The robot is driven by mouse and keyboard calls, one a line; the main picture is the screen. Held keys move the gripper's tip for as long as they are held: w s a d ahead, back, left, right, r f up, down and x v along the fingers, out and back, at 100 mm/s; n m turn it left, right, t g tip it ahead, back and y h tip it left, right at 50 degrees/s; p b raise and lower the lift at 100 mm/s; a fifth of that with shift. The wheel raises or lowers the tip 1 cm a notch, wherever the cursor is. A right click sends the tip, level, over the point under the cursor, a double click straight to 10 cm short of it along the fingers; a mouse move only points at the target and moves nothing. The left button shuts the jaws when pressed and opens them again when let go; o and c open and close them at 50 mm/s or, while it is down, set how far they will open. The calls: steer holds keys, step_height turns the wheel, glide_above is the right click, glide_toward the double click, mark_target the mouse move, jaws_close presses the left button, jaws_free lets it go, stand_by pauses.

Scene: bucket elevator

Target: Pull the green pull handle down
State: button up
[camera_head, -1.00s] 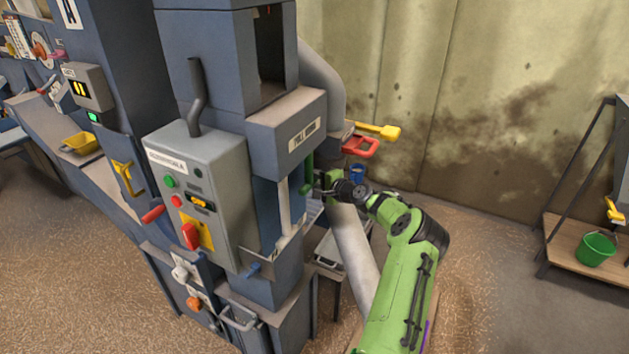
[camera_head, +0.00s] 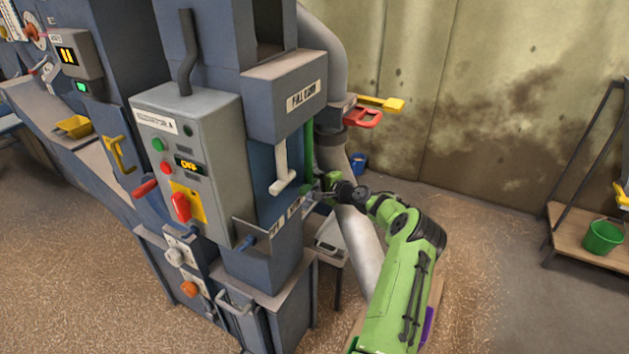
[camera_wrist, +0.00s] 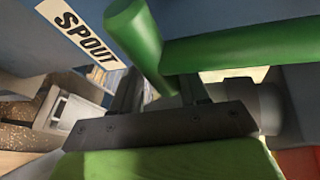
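The green pull handle (camera_head: 308,150) is a vertical green bar hanging below the housing with the pull-down label, with a green grip at its low end. My gripper (camera_head: 318,190) is at that low end, beside the machine's lower panel. In the wrist view a green bar (camera_wrist: 135,35) of the handle runs down between my two dark fingers (camera_wrist: 165,92), and another green bar (camera_wrist: 240,47) crosses to the right. The fingers appear closed around the handle; their exact contact is partly hidden.
A white T-shaped handle (camera_head: 283,165) hangs just left of the green one. The spout label (camera_wrist: 77,35) is close to my gripper. Open floor lies to the right.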

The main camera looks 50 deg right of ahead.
steer(key=shift+o, duration=1.2)
steer(key=shift+f, duration=0.3)
steer(key=shift+o, duration=0.3)
steer(key=shift+r, duration=0.1)
steer(key=shift+r, duration=0.1)
steer(key=shift+s+r, duration=0.1)
steer(key=shift+s, duration=0.2)
steer(key=v, duration=1.5)
